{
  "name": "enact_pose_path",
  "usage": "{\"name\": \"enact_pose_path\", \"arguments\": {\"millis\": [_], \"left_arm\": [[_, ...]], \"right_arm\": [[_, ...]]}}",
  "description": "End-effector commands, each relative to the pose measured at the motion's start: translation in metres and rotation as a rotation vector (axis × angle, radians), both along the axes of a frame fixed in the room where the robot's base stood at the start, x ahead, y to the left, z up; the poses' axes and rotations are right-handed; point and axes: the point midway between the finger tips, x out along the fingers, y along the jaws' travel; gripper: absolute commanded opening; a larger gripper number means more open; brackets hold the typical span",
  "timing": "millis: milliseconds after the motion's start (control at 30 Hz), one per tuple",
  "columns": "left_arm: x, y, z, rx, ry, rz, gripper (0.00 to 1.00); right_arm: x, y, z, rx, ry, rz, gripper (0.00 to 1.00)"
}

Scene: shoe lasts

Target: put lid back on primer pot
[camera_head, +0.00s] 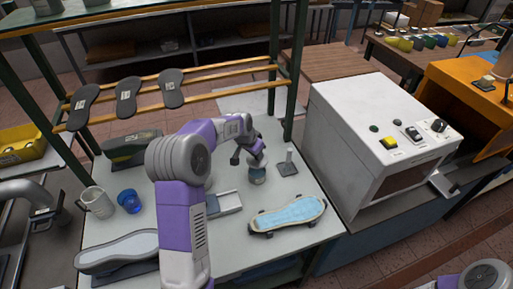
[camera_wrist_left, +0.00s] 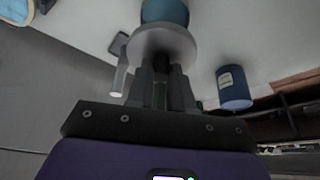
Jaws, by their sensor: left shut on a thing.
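The primer pot (camera_head: 257,177) is a small round pot, pale with a bluish side, standing on the bench; its blue body (camera_wrist_left: 165,11) shows at the top of the left wrist view. My left gripper (camera_head: 256,162) is directly over it, pointing down. In the left wrist view my left gripper (camera_wrist_left: 162,75) is shut on the grey round lid (camera_wrist_left: 162,42). The lid is in line with the pot; whether it touches the rim I cannot tell. The fingertips are largely hidden in the head view. My right gripper is out of view.
A blue container (camera_head: 129,201) and a pale mug (camera_head: 97,203) stand at the left. A small upright stand (camera_head: 288,164) is close on the pot's right. A white machine (camera_head: 370,140) stands right of the bench.

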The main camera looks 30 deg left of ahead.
Motion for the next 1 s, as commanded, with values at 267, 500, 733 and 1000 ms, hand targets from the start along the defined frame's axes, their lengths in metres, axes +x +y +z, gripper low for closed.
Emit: {"name": "enact_pose_path", "arguments": {"millis": [267,500,733,1000], "left_arm": [[0.000,0.001,-0.014,0.000,0.000,0.000,0.00],[0.000,0.001,-0.037,0.000,0.000,0.000,0.00],[0.000,0.000,-0.058,0.000,0.000,0.000,0.00],[0.000,0.000,-0.065,0.000,-0.001,0.000,0.00]], "right_arm": [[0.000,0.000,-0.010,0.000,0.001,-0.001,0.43],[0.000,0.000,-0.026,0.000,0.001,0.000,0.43],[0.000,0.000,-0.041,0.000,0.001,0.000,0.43],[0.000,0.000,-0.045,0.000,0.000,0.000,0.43]]}}
